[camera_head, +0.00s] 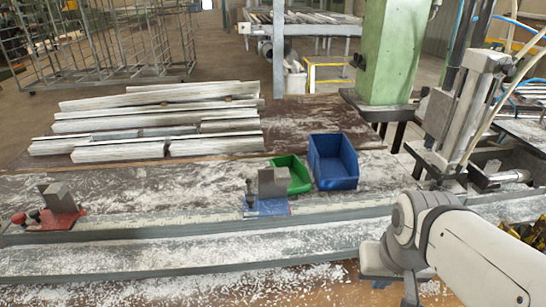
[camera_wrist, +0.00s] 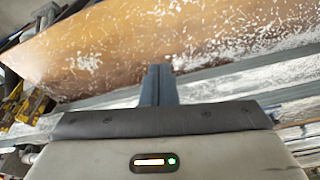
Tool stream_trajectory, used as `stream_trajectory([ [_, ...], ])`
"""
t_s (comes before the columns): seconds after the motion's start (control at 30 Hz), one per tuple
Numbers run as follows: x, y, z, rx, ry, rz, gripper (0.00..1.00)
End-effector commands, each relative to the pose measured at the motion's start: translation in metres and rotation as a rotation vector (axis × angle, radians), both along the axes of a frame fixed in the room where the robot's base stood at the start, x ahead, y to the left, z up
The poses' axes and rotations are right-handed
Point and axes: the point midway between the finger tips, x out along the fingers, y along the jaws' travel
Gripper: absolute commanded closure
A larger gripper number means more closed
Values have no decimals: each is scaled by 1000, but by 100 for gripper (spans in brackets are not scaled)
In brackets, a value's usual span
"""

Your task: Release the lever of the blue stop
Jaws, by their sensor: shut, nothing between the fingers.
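The blue stop (camera_head: 267,207) sits on the long metal rail (camera_head: 150,229) in the middle of the head view, with a grey block (camera_head: 273,183) on its blue base. A thin dark lever (camera_head: 249,192) stands roughly upright at the left of the block. Its exact angle is too small to tell. My gripper (camera_wrist: 158,72) is shut and empty, its fingers together in the wrist view. In the head view it is at the lower right, well apart from the blue stop and nearer the front. The stop is not seen in the wrist view.
A red stop (camera_head: 62,215) with a grey block and red knobs sits on the rail at the left. A green bin (camera_head: 298,180) and a blue bin (camera_head: 336,167) stand behind the blue stop. Metal profiles (camera_head: 160,120) lie at the back. A machine (camera_head: 465,110) stands at the right.

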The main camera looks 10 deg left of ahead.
Motion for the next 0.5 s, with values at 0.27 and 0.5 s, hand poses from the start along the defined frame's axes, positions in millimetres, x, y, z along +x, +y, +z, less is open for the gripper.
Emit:
stream_trajectory([
  [0.27, 40, 18, 10, 107, 65, -125, 100],
  [0.5, 134, 63, 17, 337, 234, -384, 100],
])
